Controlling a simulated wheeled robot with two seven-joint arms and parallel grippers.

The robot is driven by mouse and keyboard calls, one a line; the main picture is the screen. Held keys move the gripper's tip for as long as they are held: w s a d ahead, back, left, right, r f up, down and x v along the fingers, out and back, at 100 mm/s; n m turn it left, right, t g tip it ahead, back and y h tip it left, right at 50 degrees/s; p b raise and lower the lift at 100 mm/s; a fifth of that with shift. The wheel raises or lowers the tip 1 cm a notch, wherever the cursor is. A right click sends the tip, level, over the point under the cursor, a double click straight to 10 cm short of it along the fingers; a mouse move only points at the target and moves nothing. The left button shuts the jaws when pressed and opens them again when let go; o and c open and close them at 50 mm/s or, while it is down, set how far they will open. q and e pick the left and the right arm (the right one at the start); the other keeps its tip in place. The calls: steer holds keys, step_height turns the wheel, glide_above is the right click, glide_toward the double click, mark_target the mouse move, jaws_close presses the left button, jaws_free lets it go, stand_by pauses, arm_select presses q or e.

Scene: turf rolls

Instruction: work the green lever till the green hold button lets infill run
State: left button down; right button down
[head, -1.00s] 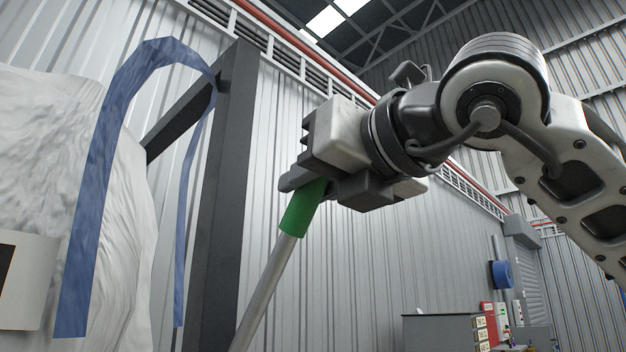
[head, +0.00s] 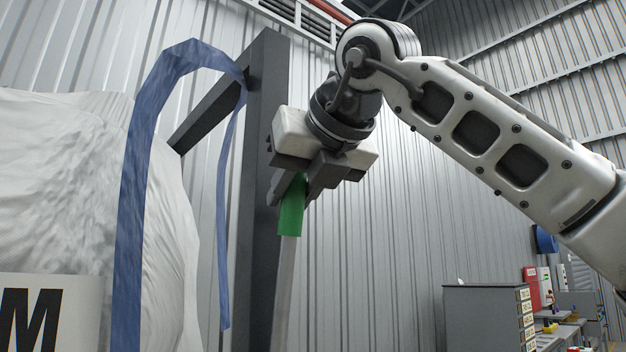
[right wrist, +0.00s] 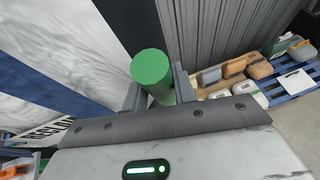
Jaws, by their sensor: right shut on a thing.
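The green lever's grip (head: 291,212) tops a grey metal shaft (head: 284,285) that stands nearly upright in the head view. My right gripper (head: 290,192) is shut on the green grip, coming down on it from above. In the right wrist view the round green end of the grip (right wrist: 151,68) sits between the two fingers of the right gripper (right wrist: 160,95). The lever's lower end is out of frame. The green hold button is not in view. My left gripper is not in view.
A white bulk bag (head: 60,180) with a blue strap (head: 133,200) hangs at the left by a dark steel post (head: 266,130). A grey cabinet (head: 485,315) stands at the lower right. The right wrist view shows a pallet (right wrist: 295,85) with several bags.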

steer(key=shift+w+a+r, duration=0.15)
steer(key=shift+w+a, duration=0.1)
steer(key=shift+w, duration=0.15)
steer(key=c, duration=1.1)
jaws_free()
steer(key=shift+s, duration=0.1)
steer(key=v, duration=0.5)
steer(key=b+v, duration=0.1)
steer(key=v, duration=0.4)
steer(key=b+v, duration=0.1)
steer(key=v, duration=0.5)
steer(key=shift+a+r, duration=0.1)
steer(key=shift+r, duration=0.2)
steer(key=shift+w, duration=0.25)
